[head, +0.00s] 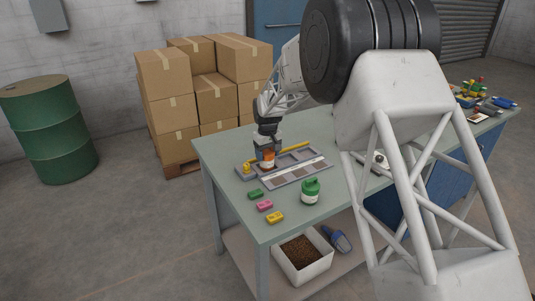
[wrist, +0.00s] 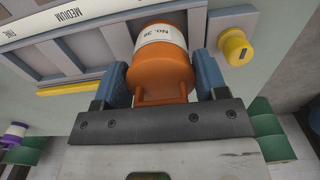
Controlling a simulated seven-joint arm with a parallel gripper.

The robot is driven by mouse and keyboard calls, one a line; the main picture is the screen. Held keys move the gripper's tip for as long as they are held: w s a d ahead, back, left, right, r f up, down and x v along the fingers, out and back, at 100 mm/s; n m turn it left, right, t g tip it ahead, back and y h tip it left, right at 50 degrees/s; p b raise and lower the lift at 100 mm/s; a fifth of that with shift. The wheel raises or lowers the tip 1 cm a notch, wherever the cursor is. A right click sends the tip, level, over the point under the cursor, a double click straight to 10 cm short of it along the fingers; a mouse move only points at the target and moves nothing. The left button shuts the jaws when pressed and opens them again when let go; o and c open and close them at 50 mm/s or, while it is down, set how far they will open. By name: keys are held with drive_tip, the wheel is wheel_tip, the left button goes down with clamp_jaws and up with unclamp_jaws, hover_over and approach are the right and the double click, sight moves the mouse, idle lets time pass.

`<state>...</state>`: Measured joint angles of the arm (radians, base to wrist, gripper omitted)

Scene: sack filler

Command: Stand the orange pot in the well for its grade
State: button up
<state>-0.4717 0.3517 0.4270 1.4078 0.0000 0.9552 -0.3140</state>
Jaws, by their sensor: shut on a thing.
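The orange pot (wrist: 162,72) has a white band printed "No. 36", shown upside down in the wrist view. My gripper (wrist: 162,85) is shut on it, one blue finger on each side. In the head view the pot (head: 267,160) hangs under my gripper (head: 266,152) at the left end of the grey well tray (head: 290,178). The tray also shows in the wrist view (wrist: 85,55), with strips reading "FINE" and "MEDIUM". The pot hides the part of the tray behind it. I cannot tell whether its base touches the tray.
A yellow knob (wrist: 237,48) stands beside the tray's end. A yellow rod (head: 294,148) lies along the tray's far side. A green pot (head: 310,190) stands in front, near green (head: 255,194), pink (head: 264,205) and yellow (head: 276,217) blocks.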

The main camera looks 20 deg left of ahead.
drive_tip(key=shift+f, duration=0.4)
idle(1.0)
drive_tip(key=o, duration=1)
drive_tip(key=shift+o, duration=0.4)
drive_tip(key=shift+r, duration=0.2)
drive_tip(key=shift+r, duration=3.8)
